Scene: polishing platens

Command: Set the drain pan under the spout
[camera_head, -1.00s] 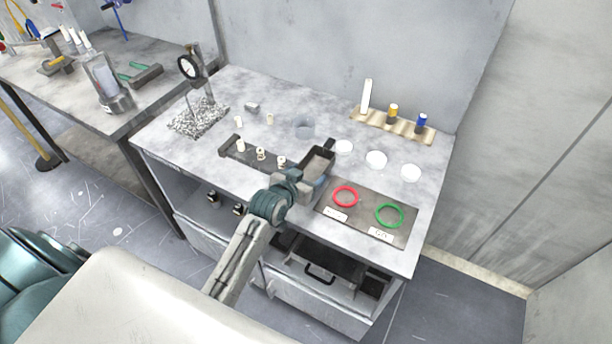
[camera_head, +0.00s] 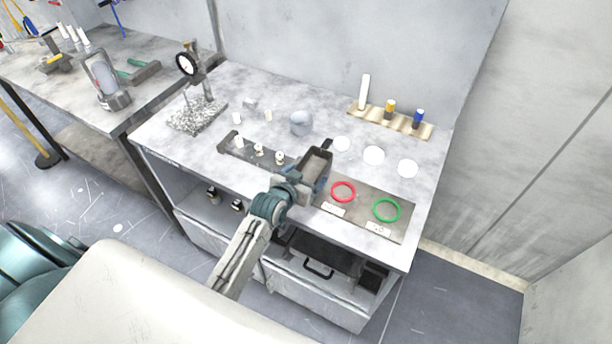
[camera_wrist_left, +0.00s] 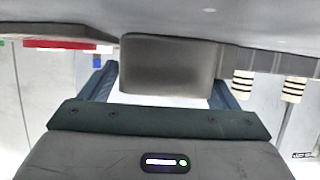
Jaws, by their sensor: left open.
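The drain pan seems to be the small dark rectangular pan (camera_head: 317,163) with a short handle at its far end, on the middle of the bench. It also shows in the left wrist view (camera_wrist_left: 172,63), which looks upside down. My left gripper (camera_head: 313,180) is open at the pan's near end. In the left wrist view the two fingers of my left gripper (camera_wrist_left: 165,90) stand on either side of the pan. I cannot tell whether they touch it. I cannot make out a spout with certainty. My right gripper is not in view.
A dark strip with white pegs (camera_head: 258,151) lies left of the pan. A red ring (camera_head: 343,191) and a green ring (camera_head: 386,210) lie on a mat at right. A grey cylinder (camera_head: 300,122) and white discs (camera_head: 373,155) stand behind. A dial gauge (camera_head: 187,64) stands at left.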

